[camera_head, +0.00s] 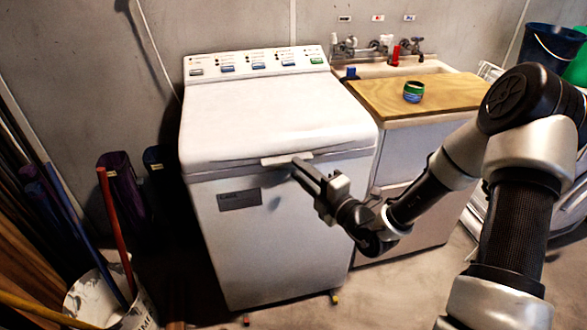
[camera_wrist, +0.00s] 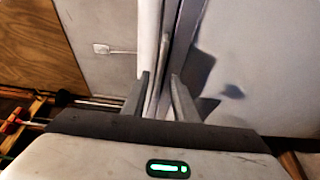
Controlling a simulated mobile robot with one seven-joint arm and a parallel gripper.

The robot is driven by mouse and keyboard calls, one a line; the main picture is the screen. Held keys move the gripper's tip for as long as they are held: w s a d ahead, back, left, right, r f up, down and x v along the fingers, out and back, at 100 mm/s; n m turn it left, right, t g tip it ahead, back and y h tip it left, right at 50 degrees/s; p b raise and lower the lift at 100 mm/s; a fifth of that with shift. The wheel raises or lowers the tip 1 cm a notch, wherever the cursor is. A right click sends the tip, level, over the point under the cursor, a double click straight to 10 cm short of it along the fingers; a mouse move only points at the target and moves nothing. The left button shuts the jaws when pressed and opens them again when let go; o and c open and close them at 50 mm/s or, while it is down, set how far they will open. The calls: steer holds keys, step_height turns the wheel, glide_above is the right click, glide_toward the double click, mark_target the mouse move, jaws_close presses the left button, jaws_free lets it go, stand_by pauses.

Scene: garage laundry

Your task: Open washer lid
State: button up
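The white top-loading washer (camera_head: 270,235) stands in the middle of the head view. Its lid (camera_head: 270,110) lies flat and closed. A small pale handle tab (camera_head: 287,159) sticks out at the middle of the lid's front edge. My gripper (camera_head: 302,168) reaches in from the right, with its fingertips close to that tab. In the wrist view my gripper (camera_wrist: 160,92) has a gap between its two fingers, and a thin pale edge lies in line with that gap. I cannot tell whether the fingers touch the tab.
A sink with a wooden board (camera_head: 425,93) stands right of the washer, with a green and blue tin (camera_head: 413,91) on the board. A white bucket (camera_head: 110,295) holding poles is at the lower left. Bare floor lies in front of the washer.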

steer(key=x, duration=0.3)
steer(key=shift+w+a, duration=0.15)
steer(key=shift+w, duration=0.05)
jaws_close()
stand_by(1.4)
